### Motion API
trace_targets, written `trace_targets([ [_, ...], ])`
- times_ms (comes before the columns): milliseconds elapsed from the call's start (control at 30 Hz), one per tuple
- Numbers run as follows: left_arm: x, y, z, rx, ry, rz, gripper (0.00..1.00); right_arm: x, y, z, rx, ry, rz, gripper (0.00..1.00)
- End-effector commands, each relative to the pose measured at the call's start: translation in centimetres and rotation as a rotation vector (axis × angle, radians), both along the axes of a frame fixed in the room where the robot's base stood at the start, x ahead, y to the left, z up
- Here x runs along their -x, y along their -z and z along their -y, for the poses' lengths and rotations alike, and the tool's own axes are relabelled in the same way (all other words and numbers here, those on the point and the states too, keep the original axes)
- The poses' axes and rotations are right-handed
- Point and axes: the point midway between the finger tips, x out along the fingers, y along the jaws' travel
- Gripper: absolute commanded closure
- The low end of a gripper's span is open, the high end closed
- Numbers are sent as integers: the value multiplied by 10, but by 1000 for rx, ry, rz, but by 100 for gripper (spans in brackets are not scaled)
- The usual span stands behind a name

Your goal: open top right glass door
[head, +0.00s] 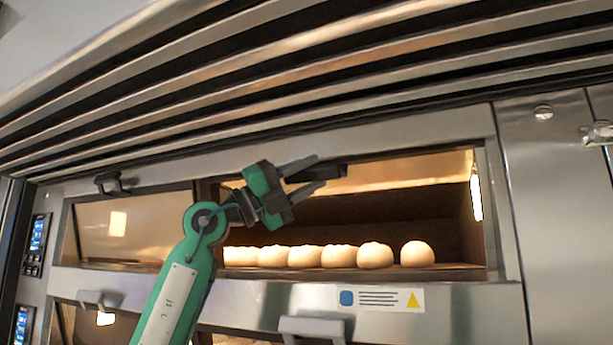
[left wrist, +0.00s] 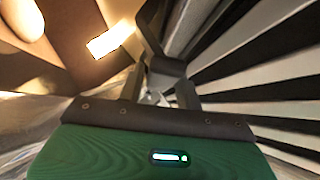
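The top right oven opening (head: 440,225) shows a row of pale buns (head: 375,255) inside. I cannot tell whether its glass is shut or slightly tilted. A dark handle (head: 333,172) is at the top edge of this opening, partly hidden by my left gripper. My left gripper (head: 320,172) has its fingers apart, one on each side of the handle. In the left wrist view the dark handle (left wrist: 165,66) lies between and just beyond the fingertips (left wrist: 160,88); firm contact cannot be made out. My right gripper is not in view.
The top left glass door (head: 140,228) with its own handle (head: 108,183) is beside it. Slatted metal louvres (head: 300,85) overhang above. A lower door handle (head: 312,328) sticks out below. A plain steel panel (head: 555,200) is at the right.

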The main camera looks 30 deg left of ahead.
Motion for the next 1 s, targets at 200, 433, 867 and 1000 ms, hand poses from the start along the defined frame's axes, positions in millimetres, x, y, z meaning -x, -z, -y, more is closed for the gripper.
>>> trace_targets([
  [200, 1, 0, -2, 2, -1, 2, 65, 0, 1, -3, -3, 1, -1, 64],
  [433, 18, 20, -24, 2, -5, 3, 65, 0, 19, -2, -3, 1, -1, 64],
  [867, 67, 62, -84, 0, -3, 1, 65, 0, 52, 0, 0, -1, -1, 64],
  [1000, 74, 66, -92, 1, -2, 1, 65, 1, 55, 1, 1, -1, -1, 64],
])
